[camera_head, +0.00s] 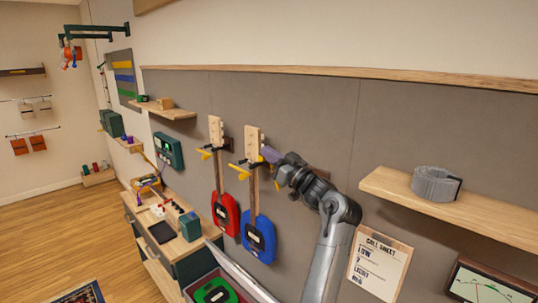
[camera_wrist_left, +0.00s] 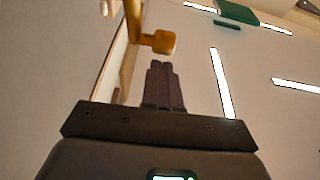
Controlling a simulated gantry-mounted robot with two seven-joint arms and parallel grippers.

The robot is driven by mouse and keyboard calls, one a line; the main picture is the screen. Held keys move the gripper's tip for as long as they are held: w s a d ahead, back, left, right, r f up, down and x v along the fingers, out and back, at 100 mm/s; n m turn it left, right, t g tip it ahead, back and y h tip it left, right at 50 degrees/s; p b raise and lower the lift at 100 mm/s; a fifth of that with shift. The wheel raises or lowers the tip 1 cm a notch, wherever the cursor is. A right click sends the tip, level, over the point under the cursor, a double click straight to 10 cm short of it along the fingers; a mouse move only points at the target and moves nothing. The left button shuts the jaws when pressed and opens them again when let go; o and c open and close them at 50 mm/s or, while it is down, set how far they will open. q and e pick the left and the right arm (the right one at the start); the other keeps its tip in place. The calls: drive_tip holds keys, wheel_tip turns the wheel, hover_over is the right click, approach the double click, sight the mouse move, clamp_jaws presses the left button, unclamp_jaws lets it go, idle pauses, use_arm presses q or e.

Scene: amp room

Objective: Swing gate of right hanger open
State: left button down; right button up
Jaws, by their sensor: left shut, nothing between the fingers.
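The right hanger (camera_head: 240,172) is on the grey wall panel and holds the neck of a blue guitar (camera_head: 258,236). Its yellow gate (camera_head: 238,174) shows at the front left of the neck. My left gripper (camera_head: 268,154) is beside the upper neck of this guitar, on its right, shut and empty. In the left wrist view the shut fingers (camera_wrist_left: 164,85) point at an orange-yellow knobbed part (camera_wrist_left: 158,42) just past their tips; I cannot tell if they touch. A left hanger (camera_head: 208,151) holds a red guitar (camera_head: 226,212). My right gripper is not in view.
A wooden shelf (camera_head: 480,220) with a grey roll (camera_head: 434,184) juts out at the right. A call sheet (camera_head: 379,265) is on the wall below it. An open case (camera_head: 240,270) stands below the guitars. A workbench (camera_head: 165,250) stands at the left.

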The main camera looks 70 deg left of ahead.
use_arm(q)
drive_tip(key=b+v, duration=0.2)
drive_tip(key=v, duration=0.8)
drive_tip(key=shift+d+b, duration=0.2)
drive_tip(key=shift+b, duration=0.1)
drive_tip(key=shift+w, duration=0.1)
